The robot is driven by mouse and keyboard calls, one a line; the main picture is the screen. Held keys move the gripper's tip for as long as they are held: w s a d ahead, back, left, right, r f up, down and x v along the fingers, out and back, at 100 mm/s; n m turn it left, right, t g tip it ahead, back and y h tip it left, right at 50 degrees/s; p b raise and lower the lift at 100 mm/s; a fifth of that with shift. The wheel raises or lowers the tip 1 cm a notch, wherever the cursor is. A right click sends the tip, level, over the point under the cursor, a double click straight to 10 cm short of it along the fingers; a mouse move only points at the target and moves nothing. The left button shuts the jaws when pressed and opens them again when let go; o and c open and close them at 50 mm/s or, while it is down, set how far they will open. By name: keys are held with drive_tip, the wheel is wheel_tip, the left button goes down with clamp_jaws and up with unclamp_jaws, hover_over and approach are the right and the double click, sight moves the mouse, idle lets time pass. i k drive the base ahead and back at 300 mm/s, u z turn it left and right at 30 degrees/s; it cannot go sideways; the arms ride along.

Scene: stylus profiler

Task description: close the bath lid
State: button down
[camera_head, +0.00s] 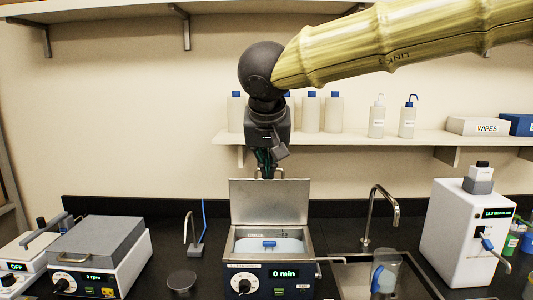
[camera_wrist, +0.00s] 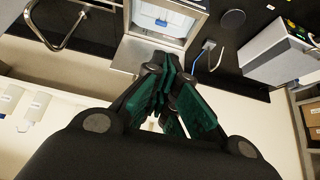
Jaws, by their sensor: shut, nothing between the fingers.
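The bath (camera_head: 315,246) is a metal box with a dark front panel, a knob and a display reading "0 min". Its metal lid (camera_head: 268,203) stands raised, upright at the back of the open basin. Bluish liquid and a blue item (camera_head: 269,244) show inside. My gripper (camera_head: 267,175) is shut and empty at the lid's top edge, pointing down; I cannot tell whether it touches. In the wrist view my green-padded fingers (camera_wrist: 165,72) are together and overlap the lid (camera_wrist: 133,57), with the bath's open basin (camera_wrist: 170,18) beyond.
A white instrument (camera_head: 460,235) stands farther right. A grey-lidded device (camera_head: 97,243) and a small blue-tubed spout (camera_head: 197,245) are left. A shelf (camera_head: 350,138) with bottles is behind my gripper.

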sight(255, 201)
drive_tip(key=i, duration=1)
